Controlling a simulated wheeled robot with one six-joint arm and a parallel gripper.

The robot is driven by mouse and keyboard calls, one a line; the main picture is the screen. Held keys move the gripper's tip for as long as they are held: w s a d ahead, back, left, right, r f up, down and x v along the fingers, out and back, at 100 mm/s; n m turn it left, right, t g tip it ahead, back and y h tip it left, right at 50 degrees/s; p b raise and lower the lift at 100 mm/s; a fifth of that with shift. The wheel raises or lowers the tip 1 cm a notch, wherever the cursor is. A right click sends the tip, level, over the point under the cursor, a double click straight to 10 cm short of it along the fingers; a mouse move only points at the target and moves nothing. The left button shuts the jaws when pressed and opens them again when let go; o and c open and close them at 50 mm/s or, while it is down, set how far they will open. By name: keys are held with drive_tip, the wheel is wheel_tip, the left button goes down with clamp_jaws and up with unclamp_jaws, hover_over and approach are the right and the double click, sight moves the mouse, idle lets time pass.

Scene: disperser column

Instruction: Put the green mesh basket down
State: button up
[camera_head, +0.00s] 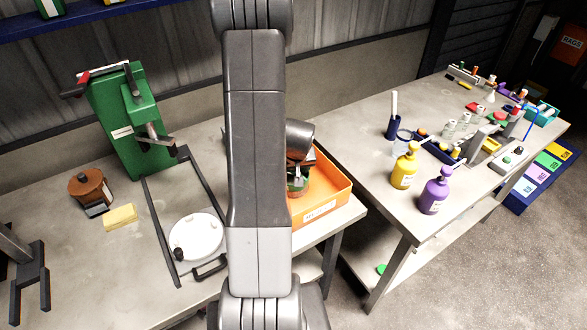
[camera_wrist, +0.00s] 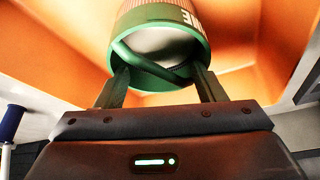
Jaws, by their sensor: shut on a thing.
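The green mesh basket (camera_wrist: 158,18) fills the top of the wrist view, with its green rim and a curved green bar across a pale inside. My gripper (camera_wrist: 163,82) is shut on it, with dark fingers at both sides of the near rim. My arm hides part of both. I cannot tell whether the basket touches the tray floor.
The left bench holds a green press (camera_head: 128,122), a brown pot (camera_head: 90,188), a yellow sponge (camera_head: 120,217) and a white round lid (camera_head: 196,236). The right bench carries a yellow bottle (camera_head: 404,170), a purple bottle (camera_head: 434,195) and several small items.

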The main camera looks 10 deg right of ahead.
drive_tip(key=shift+f, duration=0.15)
drive_tip(key=o, duration=1.4)
drive_tip(key=shift+r, duration=0.3)
drive_tip(key=v, duration=1.1)
drive_tip(key=shift+s+r+b, duration=0.3)
